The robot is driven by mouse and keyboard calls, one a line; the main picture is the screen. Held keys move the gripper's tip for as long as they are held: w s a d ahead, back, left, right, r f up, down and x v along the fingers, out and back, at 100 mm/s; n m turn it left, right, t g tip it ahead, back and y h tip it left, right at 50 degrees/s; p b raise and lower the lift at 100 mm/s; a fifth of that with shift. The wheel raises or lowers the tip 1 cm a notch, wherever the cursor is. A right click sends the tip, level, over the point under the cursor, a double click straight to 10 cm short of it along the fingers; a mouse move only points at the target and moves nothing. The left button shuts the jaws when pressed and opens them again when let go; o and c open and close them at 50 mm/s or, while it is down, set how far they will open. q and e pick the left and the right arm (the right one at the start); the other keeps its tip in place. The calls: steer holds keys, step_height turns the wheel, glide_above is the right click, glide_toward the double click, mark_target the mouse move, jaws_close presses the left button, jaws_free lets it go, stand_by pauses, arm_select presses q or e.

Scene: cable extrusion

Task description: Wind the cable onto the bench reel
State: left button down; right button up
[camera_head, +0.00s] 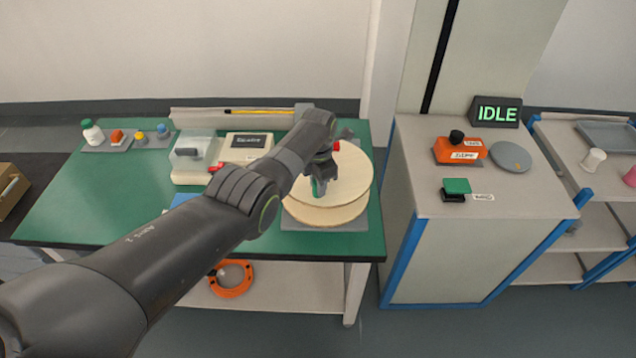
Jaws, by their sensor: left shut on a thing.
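The bench reel (349,200) has two pale wooden discs and lies flat on a grey base (362,222) at the right end of the green bench (110,190). My left arm reaches across the bench from the lower left. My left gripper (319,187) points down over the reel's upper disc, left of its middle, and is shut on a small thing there. The gripper and wrist hide most of that thing, so I cannot tell what it is. I cannot make out a cable on the reel. My right gripper is not in view.
A white device with a display (246,143) stands left of the reel. Small bottles and parts sit on a grey tray (108,144) at the back left. An orange ring (232,291) lies on the lower shelf. A cabinet (470,260) with an IDLE sign (497,113) stands right.

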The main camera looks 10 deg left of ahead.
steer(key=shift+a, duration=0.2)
arm_select(q)
steer(key=c, duration=1.1)
jaws_free()
steer(key=shift+c, duration=0.2)
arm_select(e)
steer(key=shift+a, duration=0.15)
arm_select(q)
steer(key=shift+r, duration=0.1)
steer(key=shift+r, duration=0.3)
step_height(320, 180, up, 5)
steer(key=shift+r+p, duration=0.1)
steer(key=shift+p, duration=0.8)
step_height(320, 180, up, 11)
steer(key=b, duration=0.2)
steer(key=shift+r, duration=0.2)
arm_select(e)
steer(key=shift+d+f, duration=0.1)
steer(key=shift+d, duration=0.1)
